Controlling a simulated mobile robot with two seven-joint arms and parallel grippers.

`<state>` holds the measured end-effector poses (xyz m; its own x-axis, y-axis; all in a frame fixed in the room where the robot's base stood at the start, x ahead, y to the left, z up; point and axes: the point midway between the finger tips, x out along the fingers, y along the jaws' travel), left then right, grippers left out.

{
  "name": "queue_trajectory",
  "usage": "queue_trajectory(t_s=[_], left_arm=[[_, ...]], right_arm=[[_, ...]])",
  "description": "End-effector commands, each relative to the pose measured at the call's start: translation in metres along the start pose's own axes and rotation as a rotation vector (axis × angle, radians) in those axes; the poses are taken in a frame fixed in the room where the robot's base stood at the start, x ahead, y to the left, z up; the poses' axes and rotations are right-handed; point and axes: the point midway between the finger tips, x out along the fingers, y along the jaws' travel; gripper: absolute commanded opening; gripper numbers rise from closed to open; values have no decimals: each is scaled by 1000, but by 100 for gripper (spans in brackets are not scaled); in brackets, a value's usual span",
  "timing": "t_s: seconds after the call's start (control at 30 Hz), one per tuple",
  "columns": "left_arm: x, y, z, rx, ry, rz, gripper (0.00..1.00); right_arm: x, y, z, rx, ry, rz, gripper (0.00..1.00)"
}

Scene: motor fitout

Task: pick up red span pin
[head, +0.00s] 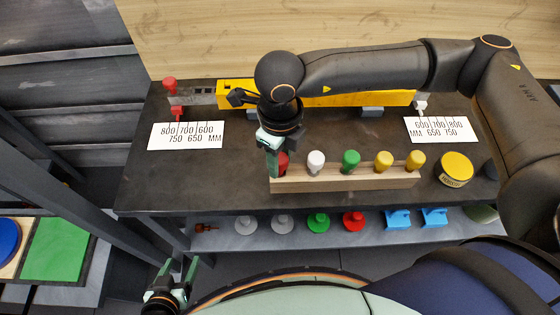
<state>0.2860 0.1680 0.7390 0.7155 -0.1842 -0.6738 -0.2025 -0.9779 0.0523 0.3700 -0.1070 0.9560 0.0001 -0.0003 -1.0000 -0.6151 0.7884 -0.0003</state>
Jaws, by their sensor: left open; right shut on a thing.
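A red pin (284,161) stands at the left end of a wooden rack (345,180) on the dark bench. My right gripper (272,162) reaches down over it from the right arm and is shut on it. The fingers hide part of the pin, so I cannot tell whether its foot is still in the rack. My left gripper (178,272) is open and empty, low in front of the bench. Another red piece (169,84) stands at the left end of the yellow beam's bar.
White, green and yellow pins (351,160) share the rack. A yellow beam (350,98) lies behind it, with number cards (187,135) at both sides. A yellow tin (454,169) stands right. A lower shelf (260,240) holds several coloured parts.

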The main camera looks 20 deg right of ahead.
Motion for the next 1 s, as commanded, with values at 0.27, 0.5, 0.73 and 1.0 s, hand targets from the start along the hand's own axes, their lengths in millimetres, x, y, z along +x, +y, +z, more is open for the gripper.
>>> queue_trajectory(t_s=[0.27, 0.5, 0.73, 1.0], left_arm=[[0, 0, 0, 0, 0, 0, 70], [0, 0, 0, 0, 0, 0, 70], [1, 0, 2, 0, 0, 0, 70], [6, 0, 7, 0, 0, 0, 70]], right_arm=[[0, 0, 0, 0, -1, 0, 0], [0, 0, 0, 0, -1, 0, 0], [-11, 0, 1, 0, -4, 0, 0], [-64, 0, 1, 0, -5, -2, 0]])
